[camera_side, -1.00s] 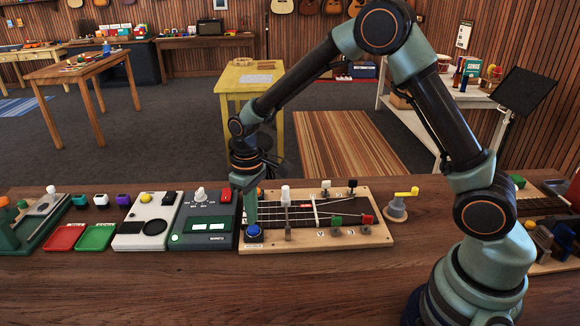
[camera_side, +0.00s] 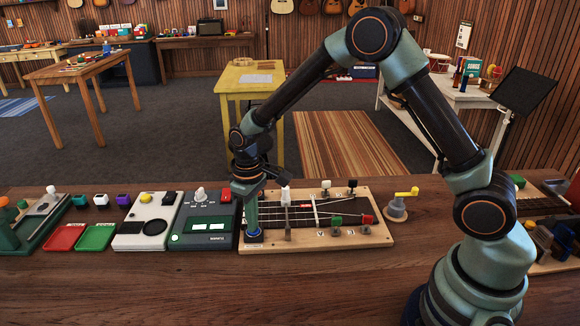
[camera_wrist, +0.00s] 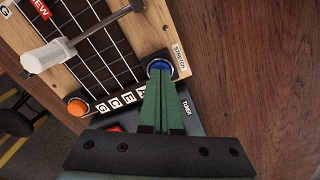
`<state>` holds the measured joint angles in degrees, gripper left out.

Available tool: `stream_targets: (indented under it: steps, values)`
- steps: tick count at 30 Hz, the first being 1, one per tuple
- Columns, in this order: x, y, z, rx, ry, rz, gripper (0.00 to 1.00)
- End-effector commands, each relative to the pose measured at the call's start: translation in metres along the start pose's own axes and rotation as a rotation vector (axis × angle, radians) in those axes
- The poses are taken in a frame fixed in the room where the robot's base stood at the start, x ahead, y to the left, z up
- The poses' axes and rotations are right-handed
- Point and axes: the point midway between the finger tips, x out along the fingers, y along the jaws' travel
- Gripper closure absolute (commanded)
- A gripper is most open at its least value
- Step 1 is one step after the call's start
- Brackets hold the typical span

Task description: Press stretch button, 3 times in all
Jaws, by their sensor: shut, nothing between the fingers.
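The stretch button is blue and round in a dark housing at the near left corner of a wooden fretboard panel (camera_side: 375,236). It shows in the wrist view (camera_wrist: 158,66) beside a label reading STRETCH. How far the button is pressed in I cannot tell.
A white-topped lever (camera_side: 286,197) stands just right of my gripper. An orange button (camera_wrist: 77,107) is on the same panel. A green-grey tuner box (camera_side: 205,240) with lit windows sits left. A yellow crank (camera_side: 400,196) stands right. The table front is clear.

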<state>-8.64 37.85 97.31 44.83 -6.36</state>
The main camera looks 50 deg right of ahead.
Motion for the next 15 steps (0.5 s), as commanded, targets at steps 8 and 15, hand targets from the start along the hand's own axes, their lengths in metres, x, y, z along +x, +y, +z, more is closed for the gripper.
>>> stream_targets:
  steps: [8, 15]
  values:
    - [-0.006, 0.000, 0.000, 0.000, 0.001, 0.000, 1.00]
    - [-0.024, 0.000, 0.000, 0.000, 0.002, 0.000, 1.00]
